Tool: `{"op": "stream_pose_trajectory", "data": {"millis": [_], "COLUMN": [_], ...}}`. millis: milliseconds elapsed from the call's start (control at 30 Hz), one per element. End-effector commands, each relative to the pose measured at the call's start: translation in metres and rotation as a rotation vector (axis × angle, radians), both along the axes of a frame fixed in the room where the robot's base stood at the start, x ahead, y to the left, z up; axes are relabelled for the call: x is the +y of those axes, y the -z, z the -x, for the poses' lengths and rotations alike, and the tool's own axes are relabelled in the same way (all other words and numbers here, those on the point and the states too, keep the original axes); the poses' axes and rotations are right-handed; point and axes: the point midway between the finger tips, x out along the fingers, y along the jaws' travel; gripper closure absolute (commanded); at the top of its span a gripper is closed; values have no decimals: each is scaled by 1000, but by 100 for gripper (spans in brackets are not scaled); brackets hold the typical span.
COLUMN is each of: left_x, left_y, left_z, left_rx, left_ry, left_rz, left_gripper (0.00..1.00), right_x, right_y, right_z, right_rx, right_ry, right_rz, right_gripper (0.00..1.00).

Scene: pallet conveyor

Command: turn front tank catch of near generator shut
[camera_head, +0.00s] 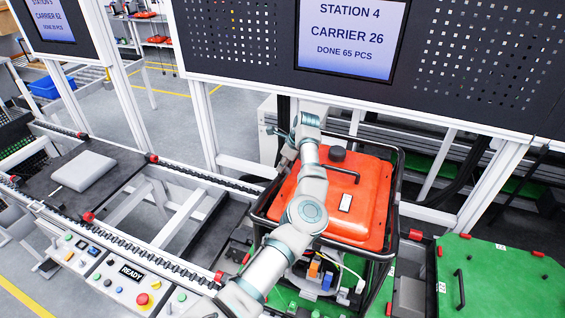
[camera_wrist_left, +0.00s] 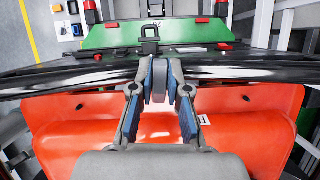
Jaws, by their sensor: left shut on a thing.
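In the left wrist view my left gripper (camera_wrist_left: 159,88) is shut on a small grey piece, the tank catch (camera_wrist_left: 158,82), beside the black frame tube (camera_wrist_left: 240,72). The fingers hide much of the catch, so its turn angle is hard to tell. The tank (camera_wrist_left: 85,130) also fills the lower wrist view. My right gripper is not in view.
The generator stands on a green pallet (camera_head: 285,298); another green plate (camera_head: 500,280) lies at the right. A large display board (camera_head: 360,45) hangs above the far side.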

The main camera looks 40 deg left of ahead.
Motion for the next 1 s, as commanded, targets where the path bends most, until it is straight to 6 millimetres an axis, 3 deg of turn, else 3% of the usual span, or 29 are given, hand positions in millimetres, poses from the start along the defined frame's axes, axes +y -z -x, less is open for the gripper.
{"op": "stream_pose_trajectory", "data": {"millis": [767, 800, 867, 900, 1000], "left_x": [-1, -1, -1, -1, 0], "left_y": [-1, -1, -1, -1, -1], "left_z": [-3, -3, -2, -2, -2], "left_rx": [-8, -8, -7, -7, -5], "left_ry": [-103, -103, -103, -103, -104], "left_rz": [-1, -1, -2, -2, -1], "left_gripper": [100, 80, 65, 59, 59], "right_x": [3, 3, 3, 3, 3], "right_y": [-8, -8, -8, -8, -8], "right_z": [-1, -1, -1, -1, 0], "right_rx": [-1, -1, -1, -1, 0], "right_ry": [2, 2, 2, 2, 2], "right_rz": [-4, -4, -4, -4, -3], "right_gripper": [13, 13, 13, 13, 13]}}
